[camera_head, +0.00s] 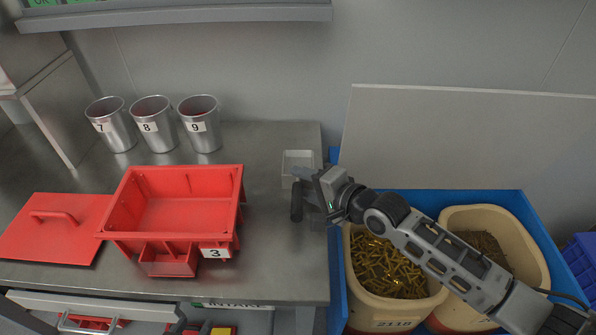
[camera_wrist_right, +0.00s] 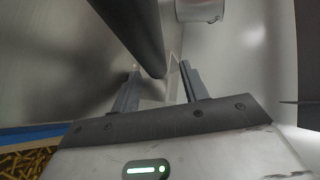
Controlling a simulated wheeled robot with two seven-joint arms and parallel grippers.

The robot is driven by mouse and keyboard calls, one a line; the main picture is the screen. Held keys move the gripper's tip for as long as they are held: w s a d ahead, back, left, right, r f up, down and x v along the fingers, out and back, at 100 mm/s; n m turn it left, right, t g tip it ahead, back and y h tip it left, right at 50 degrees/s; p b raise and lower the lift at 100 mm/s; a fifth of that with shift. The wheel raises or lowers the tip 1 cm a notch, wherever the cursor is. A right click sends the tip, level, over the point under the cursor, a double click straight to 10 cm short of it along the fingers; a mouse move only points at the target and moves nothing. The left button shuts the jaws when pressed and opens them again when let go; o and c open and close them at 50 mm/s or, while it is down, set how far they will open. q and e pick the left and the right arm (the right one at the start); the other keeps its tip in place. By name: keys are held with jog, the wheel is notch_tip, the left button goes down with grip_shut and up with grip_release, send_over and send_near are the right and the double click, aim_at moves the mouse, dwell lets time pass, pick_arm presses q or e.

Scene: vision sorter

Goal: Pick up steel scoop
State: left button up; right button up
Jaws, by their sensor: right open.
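The steel scoop shows in the head view as a pale metal pan (camera_head: 299,158) at the right end of the grey bench, with a dark handle (camera_head: 296,203) in front of it. My right gripper (camera_head: 307,192) is over the scoop, its arm coming in from the right. In the right wrist view, the fingers of this gripper (camera_wrist_right: 161,78) are apart, and the dark handle (camera_wrist_right: 135,30) reaches in between or just above them; I cannot tell whether it touches. Part of the scoop is hidden behind the gripper. My left gripper is not in view.
A red bin (camera_head: 180,215) marked 3 and a red lid (camera_head: 50,228) lie on the bench. Metal cups 7 (camera_head: 112,125), 8 (camera_head: 155,125) and 9 (camera_head: 201,125) stand behind. Right of the bench, a tub of brass pieces (camera_head: 385,265) and another tub (camera_head: 485,250) sit in a blue crate (camera_head: 505,196).

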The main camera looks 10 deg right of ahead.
jog(key=shift+w, duration=0.1)
grip_shut()
jog(key=shift+r, duration=0.6)
jog(key=s+r, duration=0.1)
jog(key=r, duration=0.1)
jog(key=s+a+r+p, duration=0.1)
jog(key=r, duration=0.1)
jog(key=s+a+r, duration=0.1)
jog(key=s+r, duration=0.1)
jog(key=r, duration=0.1)
jog(key=s+a+r, duration=0.3)
jog(key=s+r, duration=0.1)
jog(key=s, duration=0.5)
jog(key=shift+a+r+p, duration=0.3)
jog(key=shift+r, duration=0.1)
